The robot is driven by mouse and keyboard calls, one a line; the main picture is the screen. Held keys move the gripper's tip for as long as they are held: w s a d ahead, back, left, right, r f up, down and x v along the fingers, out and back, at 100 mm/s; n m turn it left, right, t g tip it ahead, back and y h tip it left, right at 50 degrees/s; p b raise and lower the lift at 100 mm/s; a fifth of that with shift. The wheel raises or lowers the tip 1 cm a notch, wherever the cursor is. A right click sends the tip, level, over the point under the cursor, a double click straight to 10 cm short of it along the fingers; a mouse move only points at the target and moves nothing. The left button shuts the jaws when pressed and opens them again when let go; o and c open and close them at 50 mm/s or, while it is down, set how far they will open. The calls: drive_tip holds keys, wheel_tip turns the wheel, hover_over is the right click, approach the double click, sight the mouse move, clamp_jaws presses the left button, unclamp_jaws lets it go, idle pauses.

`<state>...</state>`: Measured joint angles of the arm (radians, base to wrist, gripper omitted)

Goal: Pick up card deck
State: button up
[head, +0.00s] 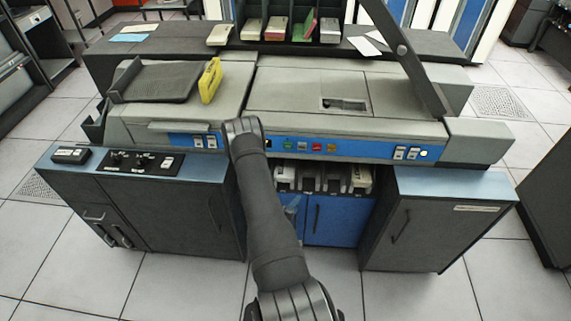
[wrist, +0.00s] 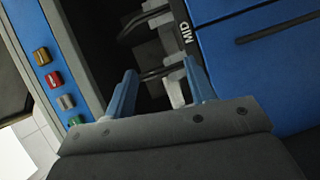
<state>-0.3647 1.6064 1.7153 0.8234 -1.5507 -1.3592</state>
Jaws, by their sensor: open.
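A row of labelled pockets (head: 322,178) sits under the machine's blue control strip. Nothing shows held between the fingers. In the head view my arm mostly hides the gripper, low before the blue doors.
The grey card machine (head: 330,90) has a yellow object (head: 210,80) standing by its left tray. Blue doors (head: 338,220) lie below the pockets, with dark cabinets (head: 425,225) on both sides. The floor in front is clear.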

drive_tip(key=s+a+n+t+y, duration=0.2)
drive_tip(key=s+a+n+t, duration=0.1)
drive_tip(key=a, duration=0.6)
approach(283, 180)
drive_tip(key=w+d, duration=0.2)
drive_tip(key=w, duration=0.1)
drive_tip(key=w+d, duration=0.1)
drive_tip(key=w, duration=0.1)
drive_tip(key=shift+r, duration=0.2)
drive_tip(key=shift+a+f+x, duration=0.1)
drive_tip(key=shift+a+x, duration=0.1)
drive_tip(key=shift+x, duration=0.7)
drive_tip(key=shift+a+f+x, duration=0.1)
drive_tip(key=shift+a+x, duration=0.1)
drive_tip(key=shift+x, duration=0.7)
drive_tip(key=shift+a+x, duration=0.2)
drive_tip(key=shift+x, duration=0.7)
drive_tip(key=shift+w, duration=0.2)
clamp_jaws()
